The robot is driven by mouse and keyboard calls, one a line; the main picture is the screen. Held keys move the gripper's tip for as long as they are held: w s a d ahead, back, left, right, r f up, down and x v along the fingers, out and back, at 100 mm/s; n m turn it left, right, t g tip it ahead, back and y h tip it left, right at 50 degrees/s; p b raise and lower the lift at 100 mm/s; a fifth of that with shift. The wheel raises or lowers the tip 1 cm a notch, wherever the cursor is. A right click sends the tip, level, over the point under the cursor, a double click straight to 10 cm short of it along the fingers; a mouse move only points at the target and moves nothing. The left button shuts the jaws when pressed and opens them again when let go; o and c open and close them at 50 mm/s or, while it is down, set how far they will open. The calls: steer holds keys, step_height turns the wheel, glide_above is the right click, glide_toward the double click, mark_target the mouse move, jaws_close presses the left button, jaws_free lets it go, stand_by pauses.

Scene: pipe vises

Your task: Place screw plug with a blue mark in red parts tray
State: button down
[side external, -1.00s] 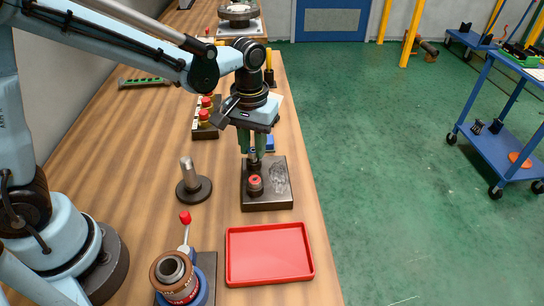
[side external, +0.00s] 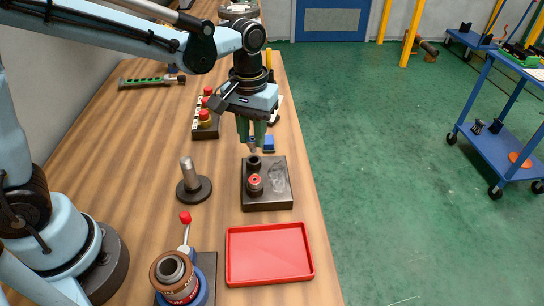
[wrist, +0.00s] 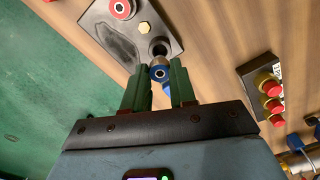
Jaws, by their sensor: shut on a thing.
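The screw plug with a blue mark (wrist: 159,71) shows its blue ring between my fingertips in the wrist view. My gripper (side external: 252,142) is shut on this plug and holds it above the dark plate (side external: 268,202); the plug's grey end (side external: 252,148) shows below the fingers. A black round socket (side external: 254,163) on the plate lies just below it. A red-marked plug (side external: 255,182) stands on the same plate and also shows in the wrist view (wrist: 122,8). The red parts tray (side external: 268,252) is empty, in front of the plate.
A grey post on a round base (side external: 193,187) stands left of the plate. A blue vise with a red-knobbed lever (side external: 186,218) stands left of the tray. A block with red knobs (side external: 205,118) and a small blue item (side external: 268,144) are farther back. The table's right edge runs near the tray.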

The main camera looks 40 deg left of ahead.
steer(key=shift+r, duration=0.35)
